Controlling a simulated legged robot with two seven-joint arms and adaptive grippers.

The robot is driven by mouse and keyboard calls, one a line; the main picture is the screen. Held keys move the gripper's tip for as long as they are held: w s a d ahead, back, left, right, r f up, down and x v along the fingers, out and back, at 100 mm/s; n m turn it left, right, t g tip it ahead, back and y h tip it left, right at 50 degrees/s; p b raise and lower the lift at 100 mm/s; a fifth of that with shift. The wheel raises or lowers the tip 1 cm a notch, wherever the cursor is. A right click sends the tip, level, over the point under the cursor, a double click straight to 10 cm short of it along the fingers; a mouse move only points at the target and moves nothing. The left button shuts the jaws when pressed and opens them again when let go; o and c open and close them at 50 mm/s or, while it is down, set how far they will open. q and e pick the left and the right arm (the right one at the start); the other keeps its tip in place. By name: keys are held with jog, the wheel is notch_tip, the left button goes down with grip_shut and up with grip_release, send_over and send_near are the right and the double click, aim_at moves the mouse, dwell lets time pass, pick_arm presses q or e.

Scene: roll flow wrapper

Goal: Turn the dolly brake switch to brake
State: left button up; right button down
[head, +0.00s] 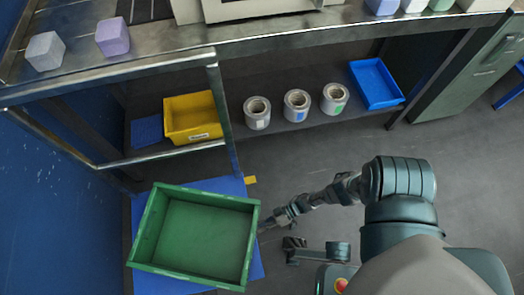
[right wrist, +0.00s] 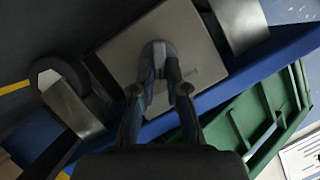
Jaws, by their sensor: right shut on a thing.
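The blue dolly (head: 212,186) stands on the floor with an open green crate (head: 196,277) on it. In the right wrist view, the dolly's blue edge (right wrist: 222,94) runs diagonally beside a grey plate (right wrist: 122,52). The brake switch, a small grey knob (right wrist: 158,49), sits on this plate. My right gripper (right wrist: 160,84) is shut on the knob, one finger on each side. In the head view my right gripper (head: 268,225) is at the dolly's right edge, and the switch is hidden there. My left gripper is not in view.
The green crate (right wrist: 258,112) is close beside the gripper. A lower shelf holds a yellow bin (head: 193,128), white rolls (head: 257,113) and a blue tray (head: 376,84). A metal frame post (head: 222,110) stands behind the dolly. The floor (head: 330,160) between shelf and arm is clear.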

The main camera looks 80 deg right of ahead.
jog(key=shift+w, duration=0.15)
jog(key=c, duration=1.3)
grip_release()
jog(key=shift+o, duration=0.6)
jog(key=shift+f, duration=0.1)
jog(key=v, duration=1.2)
jog(key=shift+a, duration=0.15)
